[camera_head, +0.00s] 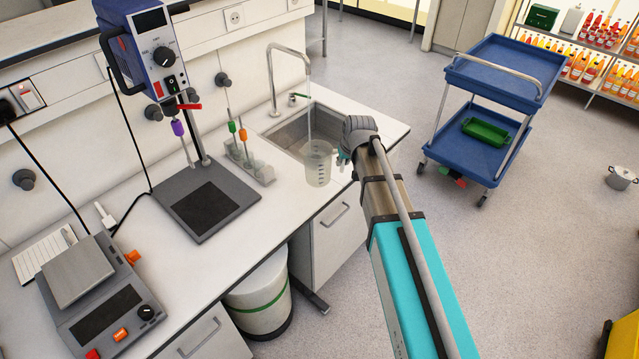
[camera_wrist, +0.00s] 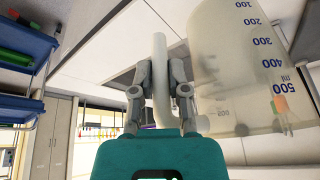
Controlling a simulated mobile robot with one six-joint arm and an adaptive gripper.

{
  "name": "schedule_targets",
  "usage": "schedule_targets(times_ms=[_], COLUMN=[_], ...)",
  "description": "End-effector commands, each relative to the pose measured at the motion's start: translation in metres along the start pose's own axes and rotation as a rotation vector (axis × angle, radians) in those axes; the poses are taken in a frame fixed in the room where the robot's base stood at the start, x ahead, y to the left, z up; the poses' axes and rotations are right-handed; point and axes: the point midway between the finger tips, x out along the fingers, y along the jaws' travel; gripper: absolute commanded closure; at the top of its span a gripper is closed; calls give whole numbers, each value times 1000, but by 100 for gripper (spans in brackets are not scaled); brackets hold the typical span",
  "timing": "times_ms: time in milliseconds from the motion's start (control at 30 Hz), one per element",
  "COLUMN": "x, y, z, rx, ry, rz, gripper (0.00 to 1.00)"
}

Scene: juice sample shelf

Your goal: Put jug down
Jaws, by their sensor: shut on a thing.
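The jug (camera_head: 318,165) is a translucent measuring jug with dark graduation marks. In the head view it appears at the front right edge of the sink, near the counter's front edge. I cannot tell whether its base touches anything. My gripper (camera_head: 347,150) is at its right side. In the wrist view, the jug (camera_wrist: 235,70) fills the upper right, with marks from 100 to 500 ml. My gripper (camera_wrist: 160,75) has its two fingers closed on the pale jug handle (camera_wrist: 159,50).
The sink (camera_head: 290,128) lies behind the jug, and a pale stream drops from the tap (camera_head: 287,50). A rack (camera_head: 250,165) and a stirrer stand (camera_head: 207,200) are to the left. Bare counter (camera_head: 140,240) lies farther left. A blue trolley (camera_head: 495,75) stands on the right.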

Motion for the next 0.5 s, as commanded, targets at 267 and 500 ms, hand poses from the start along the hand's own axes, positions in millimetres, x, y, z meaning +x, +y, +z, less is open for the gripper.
schedule_targets(times_ms=[267,500], x=[-39,-71], y=[-8,-15], z=[25,48], rx=[3,6], ry=[2,3], rz=[-4,-8], gripper=[100,100])
